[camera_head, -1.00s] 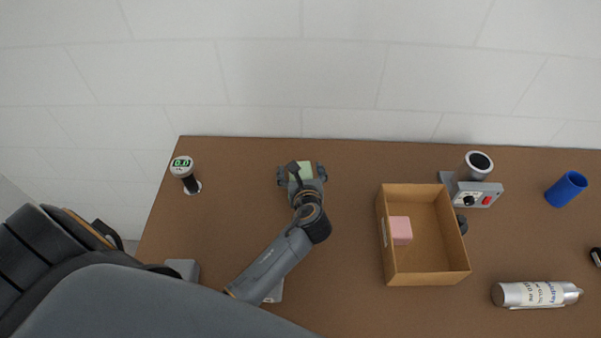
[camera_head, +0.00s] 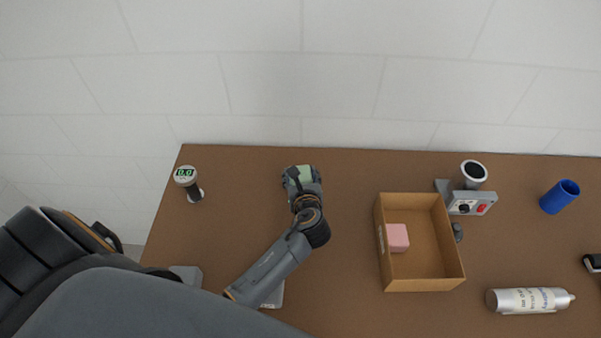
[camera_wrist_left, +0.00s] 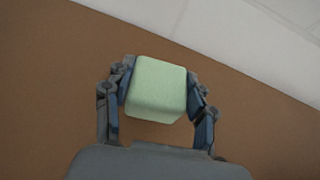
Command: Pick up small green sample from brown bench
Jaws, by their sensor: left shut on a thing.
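The small green sample (camera_wrist_left: 157,88) is a pale green block between the two fingers of my left gripper (camera_wrist_left: 160,95), which touch it on both sides. In the head view the left gripper (camera_head: 302,175) is over the brown bench (camera_head: 240,210) near its back edge, with the green sample (camera_head: 304,174) partly hidden between its fingers. I cannot tell whether the sample is clear of the bench. My right gripper is not in view.
An open cardboard box (camera_head: 440,286) holding a pink block (camera_head: 397,237) stands right of my left arm. A display gauge (camera_head: 187,180) stands at the left. A grey device (camera_head: 466,200), a blue cup (camera_head: 560,197) and a silver bottle (camera_head: 525,300) are at the right.

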